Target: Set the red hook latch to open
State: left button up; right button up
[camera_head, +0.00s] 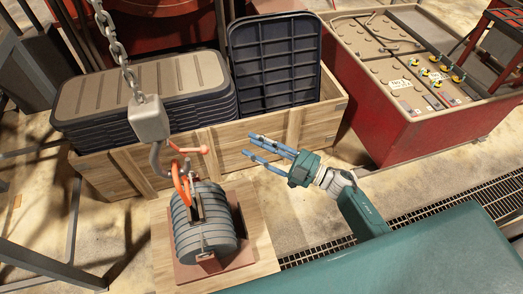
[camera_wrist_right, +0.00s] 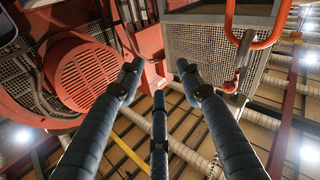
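The grey hook (camera_head: 155,157) hangs from a block (camera_head: 149,118) on a chain in the head view. The red hook latch (camera_head: 188,149) looks like a short orange-red bar sticking out to the right from the hook. Just below, an orange ring (camera_head: 181,181) on the load meets the hook; their exact contact is too small to tell. My right gripper (camera_head: 262,147) is to the right of the latch, apart from it, its blue fingers pointing left. In the right wrist view its fingers (camera_wrist_right: 158,85) are spread and empty. I cannot make out the latch there. My left gripper is not in view.
A grey ribbed load (camera_head: 203,228) stands on a wooden base (camera_head: 262,262) below the hook. Behind is a wooden crate (camera_head: 225,133) with dark panels (camera_head: 277,60). A red machine box (camera_head: 375,135) is at right. Floor between box and load is clear.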

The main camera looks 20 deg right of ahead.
jog(key=shift+w+d+f+m+t+h, duration=0.1)
jog(key=shift+d+f+m+t+h, duration=0.2)
jog(key=shift+f, duration=0.4)
jog(key=shift+w+d+f+m+t+h, duration=0.1)
jog(key=shift+d+f+m+h, duration=0.15)
jog(key=shift+f+m+h, duration=0.35)
jog(key=shift+w+d+f+m+t+h, duration=0.1)
jog(key=shift+d+f+m+t+h, duration=0.15)
jog(key=shift+f, duration=0.5)
